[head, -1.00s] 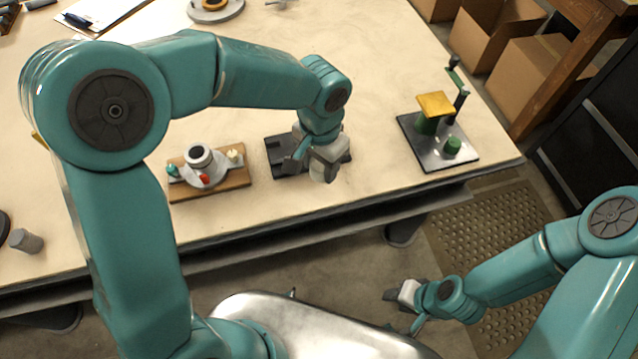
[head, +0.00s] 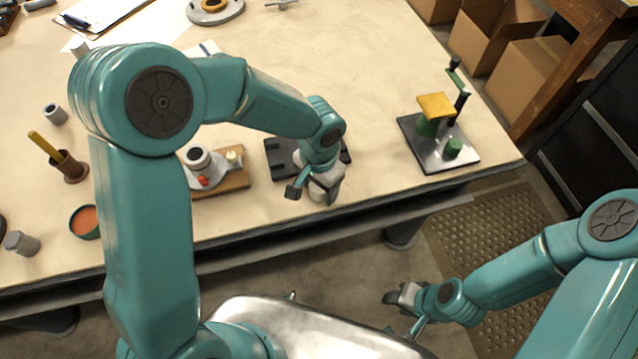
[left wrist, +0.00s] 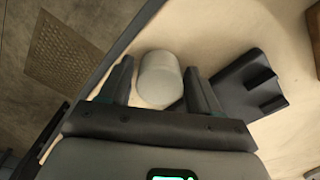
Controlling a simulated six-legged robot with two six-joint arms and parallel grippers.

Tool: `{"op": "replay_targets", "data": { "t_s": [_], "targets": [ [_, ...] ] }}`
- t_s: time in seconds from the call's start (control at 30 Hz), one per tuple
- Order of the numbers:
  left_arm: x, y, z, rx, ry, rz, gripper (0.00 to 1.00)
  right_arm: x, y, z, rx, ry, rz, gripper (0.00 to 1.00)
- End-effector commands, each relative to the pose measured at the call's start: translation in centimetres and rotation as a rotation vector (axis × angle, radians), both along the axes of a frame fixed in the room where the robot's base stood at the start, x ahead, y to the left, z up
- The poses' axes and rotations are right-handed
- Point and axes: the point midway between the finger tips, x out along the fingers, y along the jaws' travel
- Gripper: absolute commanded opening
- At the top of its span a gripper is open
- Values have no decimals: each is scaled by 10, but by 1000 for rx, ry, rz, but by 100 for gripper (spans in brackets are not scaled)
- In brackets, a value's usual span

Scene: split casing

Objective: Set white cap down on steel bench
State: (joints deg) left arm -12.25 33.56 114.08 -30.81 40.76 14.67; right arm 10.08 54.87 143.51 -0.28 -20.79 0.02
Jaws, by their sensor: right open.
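The white cap (left wrist: 160,80), a pale rounded cylinder, lies between the two fingers of my left gripper (left wrist: 159,65) in the left wrist view. Narrow gaps show on both sides, so the fingers look open around it. In the head view my left gripper (head: 315,190) is low over the front edge area of the bench (head: 370,125); it and the wrist largely hide the cap. The cap appears to be at the bench top, but its contact is hard to see. My right gripper (head: 402,298) is open and empty, off the bench's front.
A dark slotted block (head: 283,155) is close beside my left gripper. A wooden board (head: 235,181) with a grey fitting stands left of it. A steel plate (head: 440,155) with green and yellow parts is to the right. Free bench top lies between the block and the plate.

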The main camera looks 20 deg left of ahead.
Motion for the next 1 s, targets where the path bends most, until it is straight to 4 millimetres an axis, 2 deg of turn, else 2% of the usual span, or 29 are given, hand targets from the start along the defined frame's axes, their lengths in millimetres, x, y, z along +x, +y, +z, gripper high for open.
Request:
{"op": "replay_targets", "data": {
  "t_s": [0.3,0.43,0.8,1.0],
  "targets": [
    [0,0,2,0,0,0,73,0,0,2,0,0,0,43],
    [1,0,12,-1,-4,0,73,0,0,5,0,-1,0,43],
    [0,0,94,-2,-5,0,73,0,0,10,0,0,0,43],
    [0,0,120,-1,-2,0,73,0,0,12,0,0,0,43]
  ]
}}
